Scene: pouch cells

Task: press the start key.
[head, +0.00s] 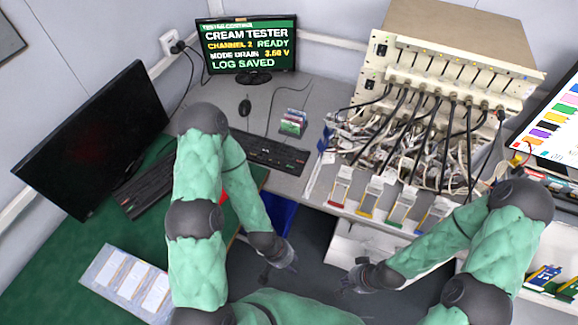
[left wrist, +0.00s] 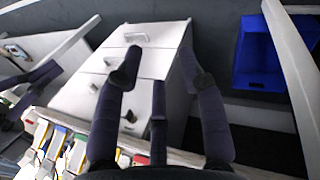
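The screen (head: 248,48) at the back reads CREAM TESTER, CHANNEL 2 READY, MODE DRAIN 3.60 V, LOG SAVED. A black keyboard (head: 268,152) lies on the grey desk in front of it, partly hidden by my left arm. The cream tester (head: 440,70) stands to the right with many cables. I cannot make out which key is the start key. My left gripper (head: 290,265) is low in front of the desk, away from both; in the left wrist view its fingers (left wrist: 160,70) are spread and empty. My right gripper (head: 350,284) is also low, its fingers too small to judge.
A second dark monitor (head: 98,140) and keyboard (head: 148,187) stand on the green surface at left. Pouch cells (head: 370,195) sit along the tester's front. A blue bin (left wrist: 262,60) and white drawers (left wrist: 90,85) are below. A mouse (head: 244,107) and small card rack (head: 293,122) lie near the keyboard.

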